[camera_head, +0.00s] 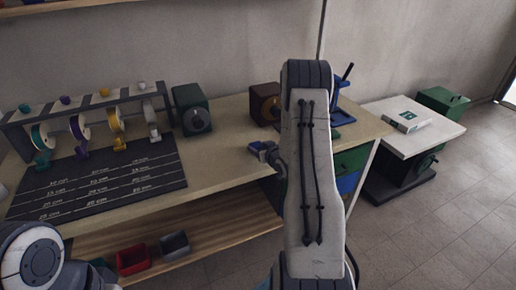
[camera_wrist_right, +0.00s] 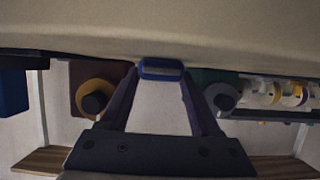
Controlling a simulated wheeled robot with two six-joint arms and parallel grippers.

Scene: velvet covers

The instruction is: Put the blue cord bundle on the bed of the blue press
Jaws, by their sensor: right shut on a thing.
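The blue cord bundle (camera_wrist_right: 160,68) is pinched between the fingertips of my right gripper (camera_wrist_right: 160,75) in the right wrist view. In the head view my right gripper (camera_head: 266,152) is over the bench's front part, with a bit of blue at its tips. The blue press (camera_head: 341,110) stands at the bench's right end, mostly hidden behind my right arm; a dark lever rises from it. Its bed cannot be made out clearly. The gripper is left of the press and apart from it. My left gripper is out of view.
A green box (camera_head: 192,110) and a brown box (camera_head: 264,103), each with a round front knob, stand at the back of the bench (camera_head: 228,140). A spool rack (camera_head: 100,98) and dark measuring mat (camera_head: 110,182) are left. A white side table (camera_head: 408,138) stands right.

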